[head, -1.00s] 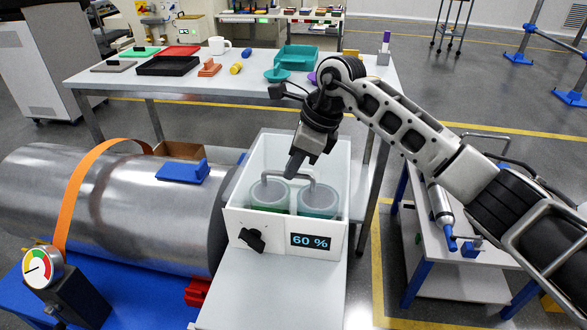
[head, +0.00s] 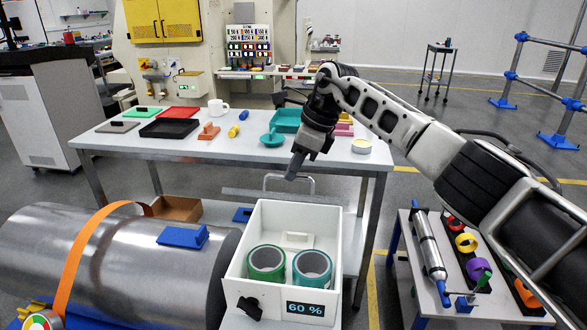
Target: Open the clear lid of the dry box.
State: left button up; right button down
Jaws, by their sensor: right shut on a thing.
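The white dry box (head: 335,250) stands in the lower middle, with a black knob (head: 249,307) and a "60 %" display (head: 306,309) on its front. Two green rolls (head: 266,262) (head: 312,268) and a pale block (head: 297,240) show inside, with no lid over them. The clear lid (head: 240,192) is raised at the back of the box and hard to make out. Its grey handle (head: 311,184) stands above the box's rear wall. My right gripper (head: 292,174) is shut on this handle; its fingertips partly hide the bar. My left gripper is out of view.
A large metal cylinder (head: 110,260) with an orange strap lies close left of the box. A table (head: 240,153) with trays, a mug and small parts stands behind. At right, a low cart (head: 400,262) carries a dispenser tube and coloured rolls.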

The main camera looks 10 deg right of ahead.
jog(key=shift+w+d+f, duration=0.35)
jog(key=shift+d+f, duration=0.1)
jog(key=shift+f, duration=0.05)
jog(key=c, duration=1.5)
grip_release()
jog(key=shift+w, duration=0.1)
jog(key=shift+c, duration=0.2)
jog(key=shift+o, duration=0.2)
jog(key=shift+w+f, duration=0.25)
jog(key=shift+w, duration=0.05)
jog(key=shift+r, duration=0.45)
jog(key=v, duration=1.5)
jog(key=shift+s+r, duration=0.15)
jog(key=shift+r, duration=0.05)
